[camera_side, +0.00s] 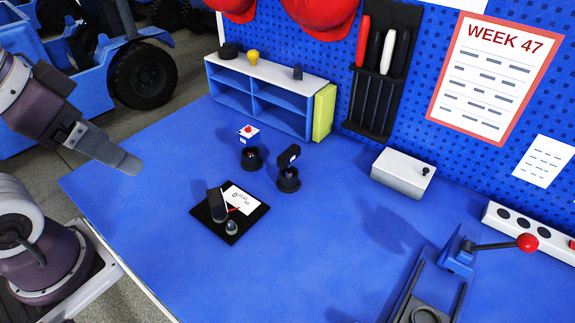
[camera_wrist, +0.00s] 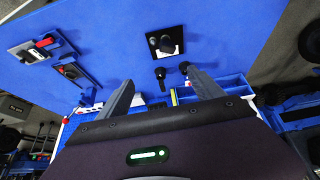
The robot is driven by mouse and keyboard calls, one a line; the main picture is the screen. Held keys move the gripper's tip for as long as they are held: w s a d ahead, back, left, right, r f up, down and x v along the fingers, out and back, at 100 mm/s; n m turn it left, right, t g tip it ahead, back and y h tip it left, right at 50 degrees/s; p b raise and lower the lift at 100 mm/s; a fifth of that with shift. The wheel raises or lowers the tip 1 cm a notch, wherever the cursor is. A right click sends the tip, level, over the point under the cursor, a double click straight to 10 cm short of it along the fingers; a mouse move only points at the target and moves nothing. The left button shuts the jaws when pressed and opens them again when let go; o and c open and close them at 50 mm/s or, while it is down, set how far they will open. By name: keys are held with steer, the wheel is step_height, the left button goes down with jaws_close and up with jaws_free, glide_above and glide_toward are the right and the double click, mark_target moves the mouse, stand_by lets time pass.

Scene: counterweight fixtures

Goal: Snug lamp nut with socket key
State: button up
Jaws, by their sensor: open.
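My gripper (camera_side: 128,166) is open and empty above the left part of the blue bench; its two fingers also show apart in the wrist view (camera_wrist: 162,90). A black square plate (camera_side: 206,219) lies on the bench to its right, with a white dial card (camera_side: 243,198), a red pointer, a dark upright post (camera_side: 216,206) and a small rounded grey piece (camera_side: 231,227). The plate shows in the wrist view (camera_wrist: 178,31). Behind it stand two black round holders (camera_side: 251,160) (camera_side: 289,182); the right one bears a dark angled piece (camera_side: 288,155). I cannot tell which piece is the lamp nut or socket key.
A white box with a red button (camera_side: 248,132) stands behind the holders, before a blue shelf (camera_side: 258,107). A grey box (camera_side: 403,173), a red-knobbed lever (camera_side: 526,242) and a rail fixture (camera_side: 457,300) stand to the right. The middle bench is clear.

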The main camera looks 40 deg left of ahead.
steer(key=shift+c, duration=1)
steer(key=shift+g, duration=0.8)
steer(key=w+r, duration=0.1)
steer(key=w, duration=0.2)
steer(key=w+r, duration=0.1)
steer(key=w, duration=0.3)
steer(key=w+r, duration=0.1)
steer(key=w, duration=0.2)
steer(key=shift+w+d+r, duration=0.1)
steer(key=shift+w+d, duration=0.15)
steer(key=c, duration=0.6)
steer(key=shift+o, duration=0.2)
steer(key=g, duration=0.4)
glide_above(289, 151)
step_height(289, 151, down, 20)
steer(key=shift+s+r, duration=0.15)
step_height(289, 151, down, 9)
steer(key=shift+f, duration=0.1)
